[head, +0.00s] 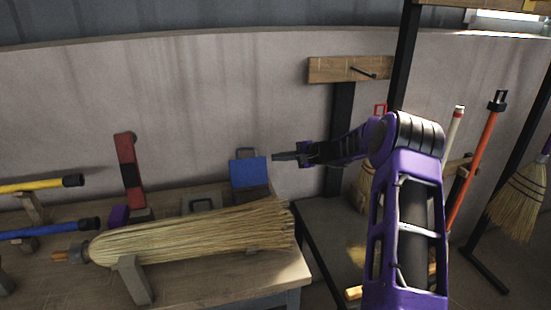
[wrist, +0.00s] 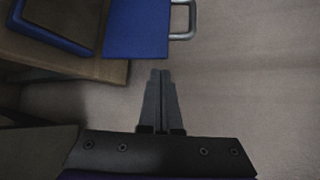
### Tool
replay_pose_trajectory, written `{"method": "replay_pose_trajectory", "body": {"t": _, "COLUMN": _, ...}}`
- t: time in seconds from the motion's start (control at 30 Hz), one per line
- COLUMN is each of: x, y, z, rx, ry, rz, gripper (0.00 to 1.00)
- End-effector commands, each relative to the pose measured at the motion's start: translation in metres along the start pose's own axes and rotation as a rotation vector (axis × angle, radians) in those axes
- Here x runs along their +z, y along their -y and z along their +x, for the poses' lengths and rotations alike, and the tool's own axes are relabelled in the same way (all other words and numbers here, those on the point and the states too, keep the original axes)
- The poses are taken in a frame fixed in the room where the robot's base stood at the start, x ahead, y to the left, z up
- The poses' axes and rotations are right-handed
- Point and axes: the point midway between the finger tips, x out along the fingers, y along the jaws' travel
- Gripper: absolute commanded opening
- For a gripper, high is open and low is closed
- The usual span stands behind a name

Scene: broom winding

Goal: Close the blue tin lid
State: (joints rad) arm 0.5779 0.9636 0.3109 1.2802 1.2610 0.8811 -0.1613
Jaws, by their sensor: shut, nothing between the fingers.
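The blue tin (head: 250,191) stands at the back right corner of the wooden workbench. Its blue lid (head: 249,171) is raised, standing up at the back of the tin. In the wrist view the lid (wrist: 138,28) shows at the top with a grey metal handle loop (wrist: 183,20) on its edge, and the dark inside of the tin (wrist: 60,20) shows to its left. My gripper (head: 276,157) is shut and empty, to the right of the lid and apart from it. In the wrist view its fingertips (wrist: 160,73) point toward the lid, below its edge.
A straw broom head (head: 190,230) lies on supports across the front of the workbench (head: 215,278). A red and black upright tool (head: 129,172) stands to the left. Brooms hang at the far right. Bare wall (head: 230,90) lies behind.

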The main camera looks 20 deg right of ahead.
Motion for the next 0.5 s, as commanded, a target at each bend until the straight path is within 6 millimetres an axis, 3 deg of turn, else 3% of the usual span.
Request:
{"method": "replay_pose_trajectory", "body": {"t": 0.3, "x": 0.000, "y": -0.002, "z": 0.059, "rx": 0.003, "ry": 0.000, "rz": -0.001, "gripper": 0.00}}
{"method": "replay_pose_trajectory", "body": {"t": 0.5, "x": 0.000, "y": -0.001, "z": 0.078, "rx": 0.003, "ry": -0.001, "rz": -0.002, "gripper": 0.00}}
